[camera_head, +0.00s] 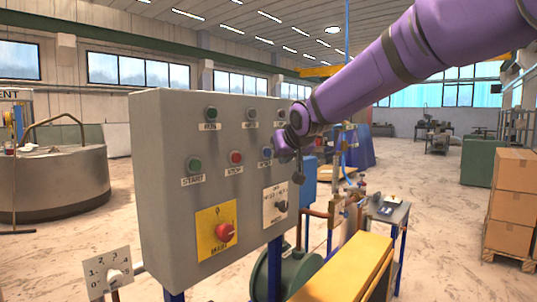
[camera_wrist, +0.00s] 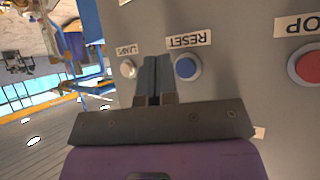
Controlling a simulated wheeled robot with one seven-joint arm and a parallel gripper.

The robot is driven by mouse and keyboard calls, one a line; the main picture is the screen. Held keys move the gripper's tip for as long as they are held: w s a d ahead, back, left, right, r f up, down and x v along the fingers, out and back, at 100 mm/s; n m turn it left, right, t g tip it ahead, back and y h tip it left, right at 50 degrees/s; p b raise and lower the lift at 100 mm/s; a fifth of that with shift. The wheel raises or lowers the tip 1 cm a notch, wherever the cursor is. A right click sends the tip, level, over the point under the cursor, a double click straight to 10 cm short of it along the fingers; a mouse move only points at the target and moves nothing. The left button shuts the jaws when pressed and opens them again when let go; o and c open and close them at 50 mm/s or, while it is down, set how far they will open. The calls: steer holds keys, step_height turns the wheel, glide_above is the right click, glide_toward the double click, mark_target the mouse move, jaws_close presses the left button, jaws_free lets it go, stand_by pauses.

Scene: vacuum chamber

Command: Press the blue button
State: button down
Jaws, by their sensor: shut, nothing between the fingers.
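The blue button (camera_head: 266,153) is on the front of a grey control panel (camera_head: 160,190), in the middle row, right of the red button. In the wrist view the blue button (camera_wrist: 186,68) shows clearly, beside an upside-down RESET label. My gripper (camera_head: 279,152) is at the panel's right side in the head view, close to the blue button and partly in front of it. In the wrist view my gripper (camera_wrist: 155,62) has its fingers together and empty, just left of the button. I cannot tell whether the fingertips touch the panel.
A red button (camera_head: 236,157) and a green button (camera_head: 194,165) share the row. A red rotary switch (camera_head: 225,231) on a yellow plate and a black selector (camera_head: 281,206) sit below. A yellow-topped bench (camera_head: 345,270) stands right of the panel. Stacked boxes (camera_head: 512,205) stand far right.

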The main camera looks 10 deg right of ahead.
steer(key=shift+s+d, duration=0.5)
steer(key=shift+s, duration=0.15)
steer(key=shift+s+d, duration=0.45)
steer(key=shift+s, duration=0.2)
steer(key=shift+s, duration=0.1)
steer(key=s+d+f+g, duration=0.2)
steer(key=s+f, duration=0.1)
steer(key=s, duration=0.8)
steer(key=s+d+f+g, duration=0.1)
steer(key=s+d+f, duration=0.1)
steer(key=s, duration=1)
steer(key=s+d+f+m+g+h, duration=0.1)
steer(key=s+f, duration=0.3)
steer(key=s, duration=0.8)
steer(key=shift+s+d+f+g, duration=0.15)
steer(key=shift+d+g, duration=0.4)
steer(key=shift+g, duration=0.25)
steer(key=c, duration=1.8)
jaws_free()
steer(key=shift+c, duration=0.2)
